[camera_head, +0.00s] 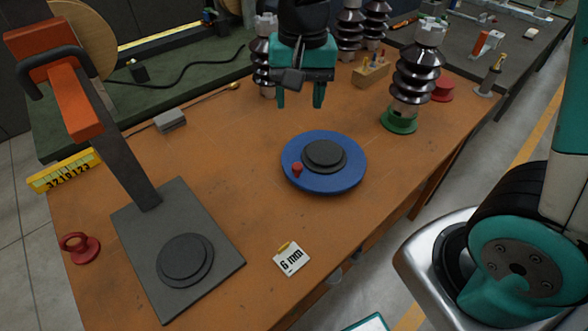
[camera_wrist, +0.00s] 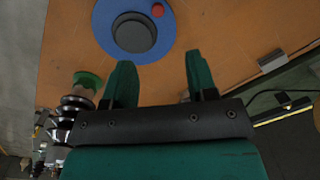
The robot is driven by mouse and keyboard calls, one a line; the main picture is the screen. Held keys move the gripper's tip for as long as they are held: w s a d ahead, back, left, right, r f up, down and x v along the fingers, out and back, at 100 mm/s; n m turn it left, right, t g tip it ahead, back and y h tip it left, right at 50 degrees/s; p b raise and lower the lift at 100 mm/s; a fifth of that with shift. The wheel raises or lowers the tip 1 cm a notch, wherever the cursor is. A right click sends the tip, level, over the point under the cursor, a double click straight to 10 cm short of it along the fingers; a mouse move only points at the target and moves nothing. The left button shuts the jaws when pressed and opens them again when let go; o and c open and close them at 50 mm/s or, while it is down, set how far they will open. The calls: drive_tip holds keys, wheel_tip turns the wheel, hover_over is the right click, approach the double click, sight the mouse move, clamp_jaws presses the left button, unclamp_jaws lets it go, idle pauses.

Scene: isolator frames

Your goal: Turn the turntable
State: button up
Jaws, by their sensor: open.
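The turntable is a blue disc (camera_head: 322,181) with a dark grey round hub in its middle and a small red knob (camera_head: 297,170) near its rim. In the head view it lies on the wooden bench, with the knob at its left front. My gripper (camera_head: 300,103) is above and behind the disc, apart from it, with its teal fingers pointing down. The fingers are spread and nothing is between them. In the wrist view the disc (camera_wrist: 105,31) shows at the top, beyond the fingertips, with the red knob (camera_wrist: 157,10) near the top edge.
Ribbed dark insulators (camera_head: 418,75) stand behind and right of the disc. A wooden block with small pegs (camera_head: 370,75) is behind it. A press-like stand with a grey base (camera_head: 212,243) is at left. A "6 mm" tag (camera_head: 291,259) lies in front. Bench around the disc is clear.

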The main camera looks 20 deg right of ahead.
sight(297, 165)
drive_tip(key=shift+m, duration=0.7)
drive_tip(key=f, duration=0.6)
drive_tip(key=w+f, duration=0.1)
drive_tip(key=f, duration=0.5)
drive_tip(key=f+p, duration=0.1)
drive_tip(key=f, duration=0.5)
drive_tip(key=shift+w+d+f, duration=0.25)
drive_tip(key=shift+w+f, duration=0.05)
drive_tip(key=shift+f, duration=0.1)
clamp_jaws()
